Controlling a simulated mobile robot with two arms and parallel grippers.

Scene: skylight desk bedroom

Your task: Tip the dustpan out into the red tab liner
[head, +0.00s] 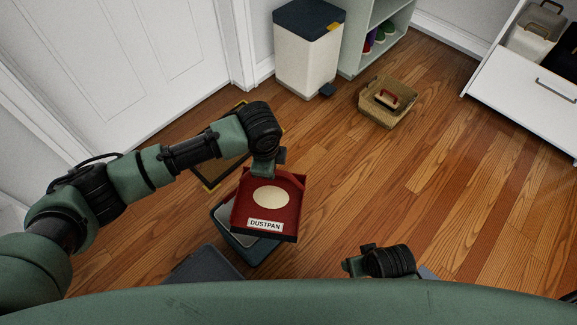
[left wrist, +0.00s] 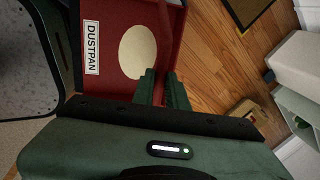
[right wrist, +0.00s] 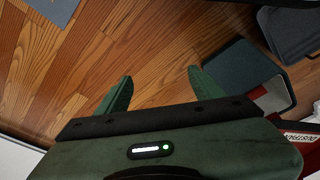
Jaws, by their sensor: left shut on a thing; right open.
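The red dustpan (head: 285,190), labelled DUSTPAN, has a cream oval (head: 271,197) on its pan. My left gripper (head: 264,170) is shut on its far edge and holds it over a dark-rimmed container (head: 222,222). The dustpan (left wrist: 112,15) also shows in the left wrist view, with the left fingers (left wrist: 163,85) at its edge. My right gripper (right wrist: 160,80) is open and empty, to the right of the dustpan in the head view. The pan covers much of the container, and I cannot make out a red tab.
A white bin (head: 303,65) with a dark lid and yellow tab stands at the back by a shelf (head: 358,55). A tan basket (head: 372,108) holds a red-handled item. A framed mat (head: 215,178) lies behind my left arm. The floor at right is clear.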

